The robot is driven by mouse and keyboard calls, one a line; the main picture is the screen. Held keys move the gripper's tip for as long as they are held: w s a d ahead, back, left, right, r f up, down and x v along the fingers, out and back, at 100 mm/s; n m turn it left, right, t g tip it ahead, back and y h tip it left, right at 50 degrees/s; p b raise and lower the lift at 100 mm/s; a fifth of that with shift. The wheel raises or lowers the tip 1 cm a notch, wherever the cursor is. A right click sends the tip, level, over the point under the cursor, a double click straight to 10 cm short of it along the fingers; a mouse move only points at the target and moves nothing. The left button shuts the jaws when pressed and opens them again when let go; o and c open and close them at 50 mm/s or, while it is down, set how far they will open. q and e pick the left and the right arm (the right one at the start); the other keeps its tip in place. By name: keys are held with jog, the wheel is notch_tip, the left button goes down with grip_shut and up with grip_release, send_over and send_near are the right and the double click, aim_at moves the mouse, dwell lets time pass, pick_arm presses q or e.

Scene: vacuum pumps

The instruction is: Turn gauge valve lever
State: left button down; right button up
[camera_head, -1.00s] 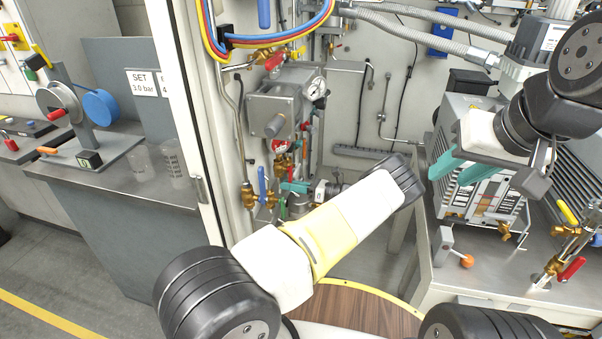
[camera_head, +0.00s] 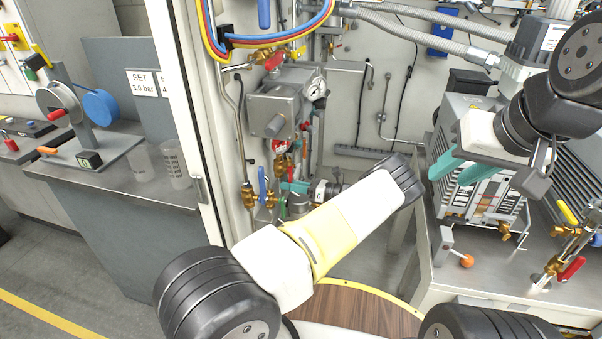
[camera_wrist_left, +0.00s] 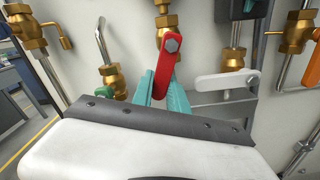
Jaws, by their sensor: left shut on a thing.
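In the left wrist view a red lever (camera_wrist_left: 165,70) hangs from a bolt on a brass valve (camera_wrist_left: 167,22), its lower end leaning slightly left. My left gripper (camera_wrist_left: 160,94) is shut on the lower part of this red lever, one teal finger on each side. In the head view only a bit of my left gripper (camera_head: 296,187) shows beyond my forearm, low among the pipework. A round pressure gauge (camera_head: 314,88) sits on a grey box (camera_head: 274,108) above it. My right gripper (camera_head: 455,170) is open and empty in front of the vented pump unit (camera_head: 484,192).
A white lever (camera_wrist_left: 226,87) lies level just right of the red one, close to my left gripper. Other brass valves (camera_wrist_left: 111,76) flank it. A blue-handled valve (camera_head: 262,182) is left of the gripper. A steel bench (camera_head: 455,270) stands at the right.

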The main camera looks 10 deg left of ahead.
pick_arm(q)
jog(key=shift+w+f+n, duration=0.2)
jog(key=shift+w+n, duration=0.5)
jog(key=shift+n, duration=0.7)
jog(key=c, duration=1.3)
grip_release()
jog(key=shift+s, duration=0.1)
